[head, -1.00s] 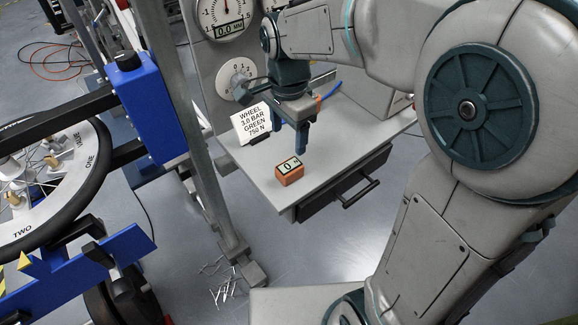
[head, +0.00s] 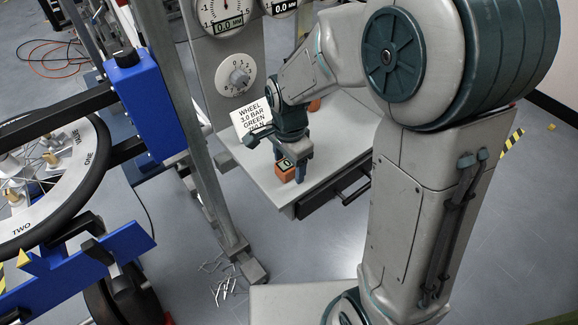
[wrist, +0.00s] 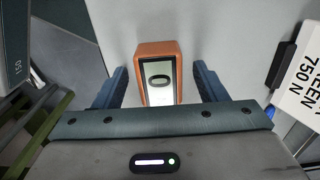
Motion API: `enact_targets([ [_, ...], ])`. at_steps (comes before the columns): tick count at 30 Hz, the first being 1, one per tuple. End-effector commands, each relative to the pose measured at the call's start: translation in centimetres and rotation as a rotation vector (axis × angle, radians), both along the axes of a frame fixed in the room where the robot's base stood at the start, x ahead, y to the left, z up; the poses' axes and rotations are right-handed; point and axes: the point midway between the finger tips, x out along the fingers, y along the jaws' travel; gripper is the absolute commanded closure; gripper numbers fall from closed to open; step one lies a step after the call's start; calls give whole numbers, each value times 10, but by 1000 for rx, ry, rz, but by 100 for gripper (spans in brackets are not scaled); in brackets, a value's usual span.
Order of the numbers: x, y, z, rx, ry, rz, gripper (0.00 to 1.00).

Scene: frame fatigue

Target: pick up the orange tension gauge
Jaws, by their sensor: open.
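The orange tension gauge (head: 284,171) is a small block with a display reading 0. It lies on the grey worktop (head: 262,190) near its front left edge. In the wrist view the gauge (wrist: 159,74) sits between the two blue fingers of my gripper (wrist: 160,85), with a gap on each side. My gripper (head: 297,172) is open and low over the worktop in the head view. Its fingers partly cover the gauge there. I cannot tell whether the fingertips touch the worktop.
A white card (head: 251,118) with printed text stands behind my gripper. A grey upright post (head: 196,130) rises left of the worktop. A wheel (head: 50,180) on a blue stand (head: 140,105) is at the left. Another orange object (head: 314,105) lies farther back.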

Motion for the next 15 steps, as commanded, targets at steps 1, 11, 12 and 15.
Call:
enact_targets([
  [1, 0, 0, 0, 0, 0, 0, 35],
  [11, 0, 0, 1, 1, -1, 0, 85],
  [12, 0, 0, 1, 0, 0, 0, 85],
  [15, 0, 0, 1, 1, -1, 0, 85],
])
